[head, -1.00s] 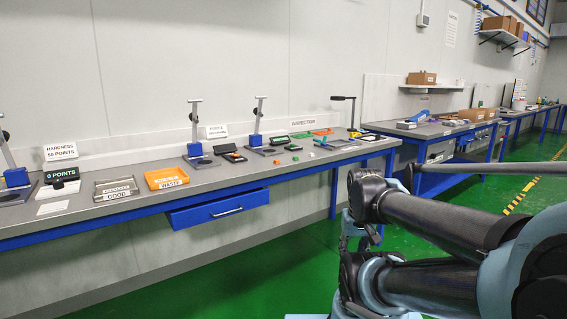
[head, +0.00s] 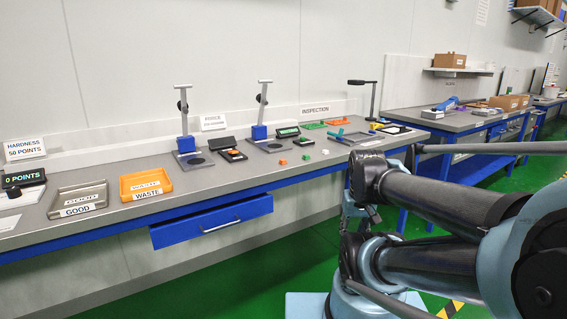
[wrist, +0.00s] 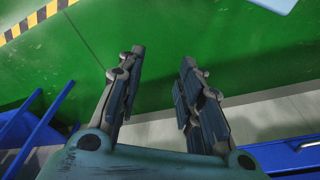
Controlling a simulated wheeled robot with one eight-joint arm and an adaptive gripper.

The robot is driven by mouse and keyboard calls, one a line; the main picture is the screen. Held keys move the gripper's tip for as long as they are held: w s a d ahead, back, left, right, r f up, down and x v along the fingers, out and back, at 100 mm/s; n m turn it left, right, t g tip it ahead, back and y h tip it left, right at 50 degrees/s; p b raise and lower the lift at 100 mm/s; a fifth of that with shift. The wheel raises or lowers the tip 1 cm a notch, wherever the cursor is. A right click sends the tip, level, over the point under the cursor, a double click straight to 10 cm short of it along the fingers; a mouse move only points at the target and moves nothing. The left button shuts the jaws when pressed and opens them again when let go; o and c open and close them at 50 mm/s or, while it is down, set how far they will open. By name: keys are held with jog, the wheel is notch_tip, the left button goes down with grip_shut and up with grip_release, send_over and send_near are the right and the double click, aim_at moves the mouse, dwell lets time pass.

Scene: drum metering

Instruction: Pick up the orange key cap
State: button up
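A small orange cap (head: 283,162) sits on the grey workbench, in front of the right-hand test stand in the head view. Another orange piece (head: 233,152) lies on a small black device to the left. At this size I cannot tell key caps for certain. My gripper (wrist: 163,56) is open and empty in the wrist view, with green floor beyond its fingers. It is well away from the caps, and none shows in the wrist view.
An orange waste tray (head: 127,196) and a grey good tray (head: 52,212) stand on the left of the bench (head: 190,207). A blue drawer (head: 211,222) juts out below. Test stands line the back. My arm fills the lower right of the head view.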

jog(key=shift+o, duration=1.4)
jog(key=shift+s+a+r+n, duration=0.15)
jog(key=shift+r+n, duration=0.15)
jog(key=shift+r, duration=0.6)
notch_tip(320, 180, up, 28)
jog(key=n+g, duration=0.2)
jog(key=n, duration=2.2)
send_over(283, 160)
jog(key=f, duration=1.1)
jog(key=shift+w+f, duration=0.15)
jog(key=shift+w, duration=0.05)
jog(key=shift+w+f, duration=0.15)
jog(key=shift+f, duration=1.2)
jog(key=shift+w+f, duration=0.1)
jog(key=shift+f, duration=1.2)
jog(key=c, duration=0.8)
